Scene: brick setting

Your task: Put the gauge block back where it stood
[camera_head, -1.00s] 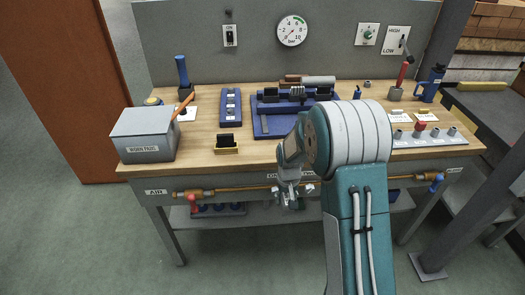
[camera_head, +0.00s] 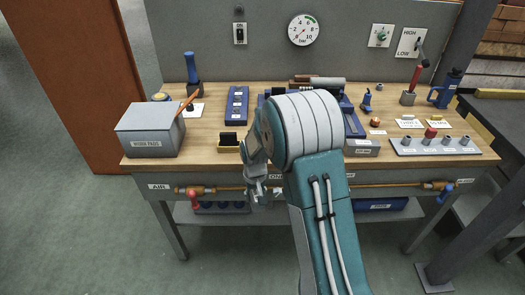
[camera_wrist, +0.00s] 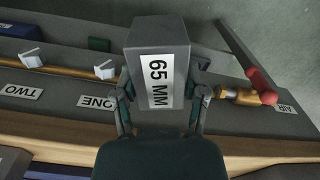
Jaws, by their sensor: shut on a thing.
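The gauge block (camera_wrist: 158,78) is a grey block with a white "65 MM" label in the wrist view. My gripper (camera_wrist: 162,98) is shut on it, with one finger on each side. In the head view my gripper (camera_head: 257,188) hangs just in front of the bench's front edge, over the pipe; the block cannot be made out there.
The wooden bench (camera_head: 205,128) holds a grey box (camera_head: 150,130) at left, a blue fixture (camera_head: 353,122) partly behind my arm, and a grey strip of several pegs (camera_head: 435,145) at right. A pipe with a red-handled valve (camera_head: 193,197) runs below the front edge.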

